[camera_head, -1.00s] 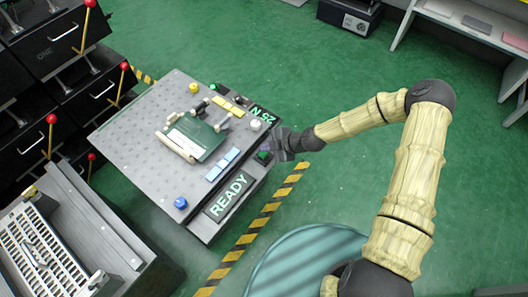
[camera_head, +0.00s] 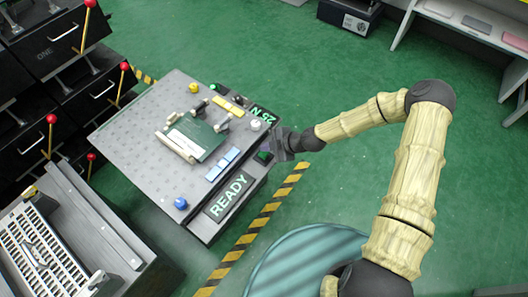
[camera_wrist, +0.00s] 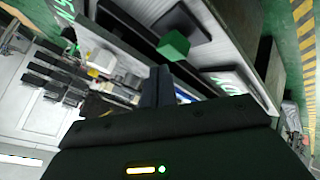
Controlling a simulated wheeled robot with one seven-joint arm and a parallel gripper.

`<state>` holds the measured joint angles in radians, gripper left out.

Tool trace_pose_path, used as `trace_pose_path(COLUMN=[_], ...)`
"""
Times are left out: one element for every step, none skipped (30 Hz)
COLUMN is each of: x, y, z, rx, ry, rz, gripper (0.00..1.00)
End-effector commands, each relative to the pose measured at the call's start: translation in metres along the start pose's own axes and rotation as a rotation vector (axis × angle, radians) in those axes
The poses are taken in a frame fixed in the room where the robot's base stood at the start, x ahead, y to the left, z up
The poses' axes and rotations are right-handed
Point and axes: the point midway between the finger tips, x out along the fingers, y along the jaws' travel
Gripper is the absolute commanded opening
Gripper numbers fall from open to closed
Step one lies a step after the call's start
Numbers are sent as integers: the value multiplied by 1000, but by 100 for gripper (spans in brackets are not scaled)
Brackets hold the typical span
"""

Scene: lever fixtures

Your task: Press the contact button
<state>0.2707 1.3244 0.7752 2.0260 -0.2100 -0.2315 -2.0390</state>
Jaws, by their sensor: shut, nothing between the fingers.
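The contact button looks like a small green square (camera_head: 264,156) on the front side of the grey bench fixture (camera_head: 150,120), between the READY and 25 N displays. In the wrist view it shows as a green block (camera_wrist: 173,46) on a dark plate. My gripper (camera_head: 281,146) is at that front side, right beside the button. In the wrist view the shut fingers (camera_wrist: 158,80) point toward the panel just below the button. They hold nothing. I cannot tell whether they touch it.
The READY display (camera_head: 229,194) and the 25 N display (camera_head: 264,116) flank the button. The bench top carries a green plate (camera_head: 195,138), blue blocks and coloured knobs. Black drawers with red-knobbed levers (camera_head: 51,119) stand at left.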

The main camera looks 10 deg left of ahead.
Motion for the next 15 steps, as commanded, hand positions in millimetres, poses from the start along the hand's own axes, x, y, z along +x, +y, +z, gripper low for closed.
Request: trace_pose_path(x=[0,0,1,1,2,3,4,5,6,6,6,6,6,6,6], y=[0,0,-1,-1,-2,-3,-3,-4,-4,-5,-5,-5,-4,-4,-4], z=[0,0,1,1,2,2,3,4,4,5,5,5,4,4,4], rx=[0,0,0,-1,-1,-2,-1,-1,0,0,-1,-1,-1,-1,-1], ry=[0,0,0,0,0,0,0,-1,-1,0,0,0,0,0,0], rz=[0,0,0,0,0,0,0,0,0,0,0,0,0,0,0], gripper=[0,0,0,0,0,0,0,0,0,0,0,0,0,0,0])
